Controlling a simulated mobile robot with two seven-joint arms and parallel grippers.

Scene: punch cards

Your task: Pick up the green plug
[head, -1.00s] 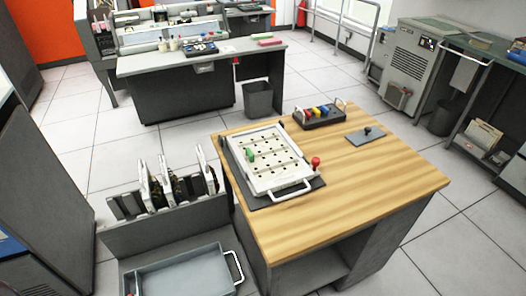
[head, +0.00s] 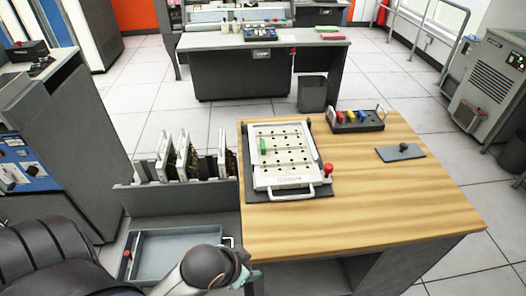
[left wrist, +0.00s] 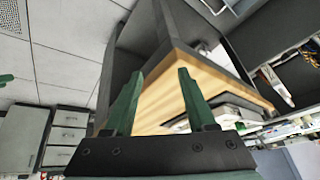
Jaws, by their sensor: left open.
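The green plug (head: 263,146) stands in the upper left part of the white perforated board (head: 280,184) on the wooden table, in the head view. My left gripper shows in the left wrist view (left wrist: 156,102) with two green fingers spread apart and nothing between them. In the head view only my left arm and a bit of the gripper (head: 246,277) show at the bottom, below and in front of the table's left front corner. The gripper is well apart from the plug. My right gripper is not seen.
The wooden table (head: 400,215) has free room at its front and right. A red-knobbed lever (head: 328,169) stands at the board's right. A rack of coloured plugs (head: 357,120) and a grey plate (head: 400,152) lie behind and right. Upright panels (head: 183,156) and a grey tray (head: 170,255) stand at left.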

